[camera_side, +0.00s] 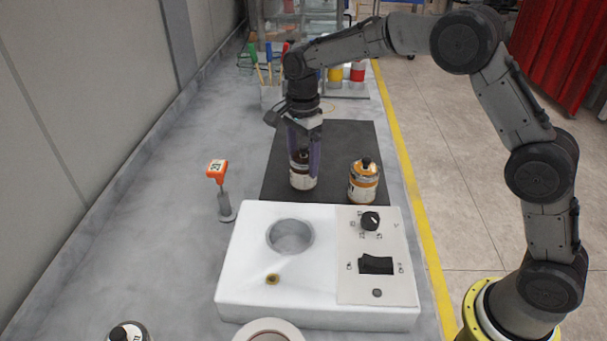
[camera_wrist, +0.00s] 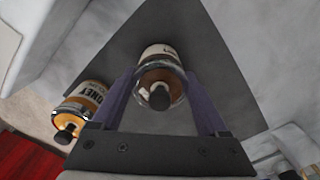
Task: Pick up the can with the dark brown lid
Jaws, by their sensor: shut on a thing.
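The can with the dark brown lid (camera_side: 303,180) is on the dark mat in the side view, with a cream label on its lower part. In the wrist view the same can (camera_wrist: 162,72) sits between the two purple fingers, its black knob towards me. My gripper (camera_side: 304,165) points down over the can and is shut on it, one finger on each side. Whether the can's base touches the mat is hard to tell. The fingers hide part of its sides.
An orange-topped can (camera_side: 363,182) stands just right of the held can. The white machine (camera_side: 318,296) with a round well lies in front. An orange-headed tool (camera_side: 220,188) stands at left. The mat (camera_side: 345,140) is bare behind the cans. Bottles stand at the back.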

